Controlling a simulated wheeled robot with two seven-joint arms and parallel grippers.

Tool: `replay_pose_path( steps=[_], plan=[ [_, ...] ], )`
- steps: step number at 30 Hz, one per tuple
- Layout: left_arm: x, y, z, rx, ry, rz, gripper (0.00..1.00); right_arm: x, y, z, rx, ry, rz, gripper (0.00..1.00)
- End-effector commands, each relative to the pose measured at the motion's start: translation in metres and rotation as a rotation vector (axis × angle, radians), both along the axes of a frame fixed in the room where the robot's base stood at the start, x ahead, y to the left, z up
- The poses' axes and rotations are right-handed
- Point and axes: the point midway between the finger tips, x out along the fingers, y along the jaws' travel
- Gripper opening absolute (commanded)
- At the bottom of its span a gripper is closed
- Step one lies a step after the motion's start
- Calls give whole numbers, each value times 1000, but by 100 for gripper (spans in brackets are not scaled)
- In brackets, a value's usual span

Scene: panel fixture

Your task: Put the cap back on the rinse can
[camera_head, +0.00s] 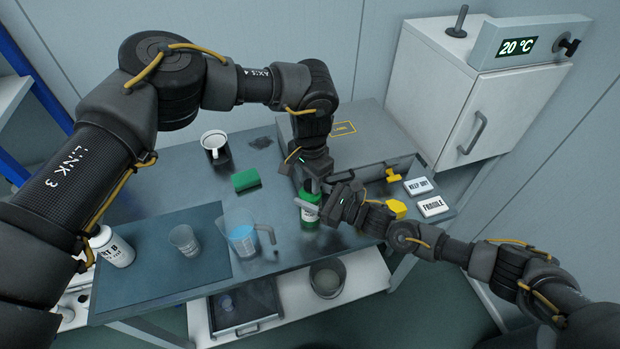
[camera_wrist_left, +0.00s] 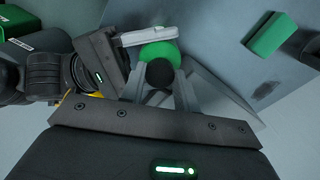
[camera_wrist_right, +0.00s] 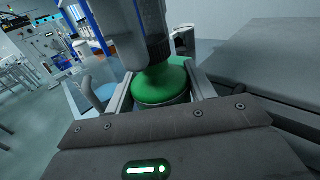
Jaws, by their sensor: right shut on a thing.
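The rinse can (camera_head: 307,214) is a green bottle standing upright near the front of the bench. My right gripper (camera_wrist_right: 163,90) is shut on it around its upper part, one finger on each side. A dark round cap (camera_wrist_left: 160,74) sits at the top of the can, between the fingertips of my left gripper (camera_wrist_left: 161,80). My left gripper points down from directly above. Its fingers lie close against the cap; whether they grip it is unclear. In the right wrist view the left gripper hides most of the can's top, so I cannot tell whether the cap is fully seated.
Yellow parts (camera_head: 396,208) and labelled blocks (camera_head: 432,206) are at the right.

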Motion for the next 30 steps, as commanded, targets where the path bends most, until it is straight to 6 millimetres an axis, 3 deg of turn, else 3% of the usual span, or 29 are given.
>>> replay_pose_path(
  steps=[1,4,8,11,30],
  plan=[
    [0,0,0,1,-1,0,17,0,0,0,-1,0,0,0],
    [0,0,0,1,-1,1,4,0,0,0,-1,0,0,0],
    [0,1,0,1,-1,-19,2,0,0,0,-1,0,0,0],
    [0,1,0,1,0,-129,2,0,0,0,-1,0,0,0],
    [1,1,-1,3,0,-1697,2,0,0,-1,-1,0,0,0]
  ],
)
